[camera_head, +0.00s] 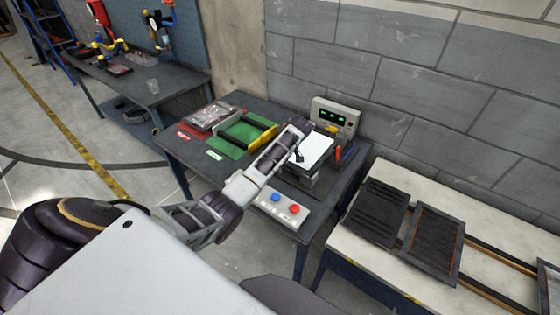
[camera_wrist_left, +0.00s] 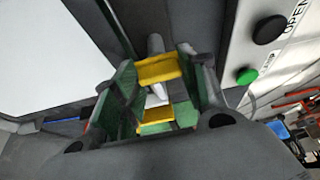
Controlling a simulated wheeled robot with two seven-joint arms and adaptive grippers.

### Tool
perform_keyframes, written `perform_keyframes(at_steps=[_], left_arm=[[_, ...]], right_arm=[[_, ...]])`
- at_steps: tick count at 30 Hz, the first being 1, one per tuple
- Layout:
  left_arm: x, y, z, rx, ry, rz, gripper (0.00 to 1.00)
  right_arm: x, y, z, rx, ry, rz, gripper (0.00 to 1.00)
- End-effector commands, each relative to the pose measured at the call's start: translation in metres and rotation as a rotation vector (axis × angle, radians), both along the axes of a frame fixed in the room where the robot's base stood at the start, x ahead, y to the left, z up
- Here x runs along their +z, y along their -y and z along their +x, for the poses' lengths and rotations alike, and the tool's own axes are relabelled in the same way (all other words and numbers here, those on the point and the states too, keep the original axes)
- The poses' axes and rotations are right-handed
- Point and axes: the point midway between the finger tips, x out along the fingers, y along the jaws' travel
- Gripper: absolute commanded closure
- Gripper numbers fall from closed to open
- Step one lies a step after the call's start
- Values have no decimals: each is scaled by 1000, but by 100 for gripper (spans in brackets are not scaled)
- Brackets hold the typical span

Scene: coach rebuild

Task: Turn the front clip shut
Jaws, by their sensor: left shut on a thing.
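The front clip seems to be the yellow piece (camera_wrist_left: 158,70) between my fingers in the left wrist view, beside a pale grey bar; I cannot tell how far it is turned. My left gripper (camera_wrist_left: 155,95) has green finger pads and is shut on this yellow piece. In the head view my left gripper (camera_head: 299,154) is over the near left edge of a white plate (camera_head: 314,151) on a dark fixture. The clip is hidden there by my arm and gripper. My right gripper is in neither view.
A control box (camera_head: 335,116) with green displays stands behind the fixture. A button panel (camera_head: 284,207) with a blue and a red button is in front. A pale bench (camera_head: 340,252) with dark panels stands right.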

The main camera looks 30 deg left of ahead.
Motion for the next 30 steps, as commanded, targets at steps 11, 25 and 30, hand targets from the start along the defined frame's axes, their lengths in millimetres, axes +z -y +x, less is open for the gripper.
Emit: perform_keyframes(at_steps=[11, 25, 30], left_arm=[[0, 0, 0, 0, 1, 0, 36], [17, 7, 1, -2, 2, 0, 36], [37, 16, 0, -3, 4, -2, 36]], right_arm=[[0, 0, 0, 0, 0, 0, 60], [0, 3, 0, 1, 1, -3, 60], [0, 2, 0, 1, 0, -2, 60]])
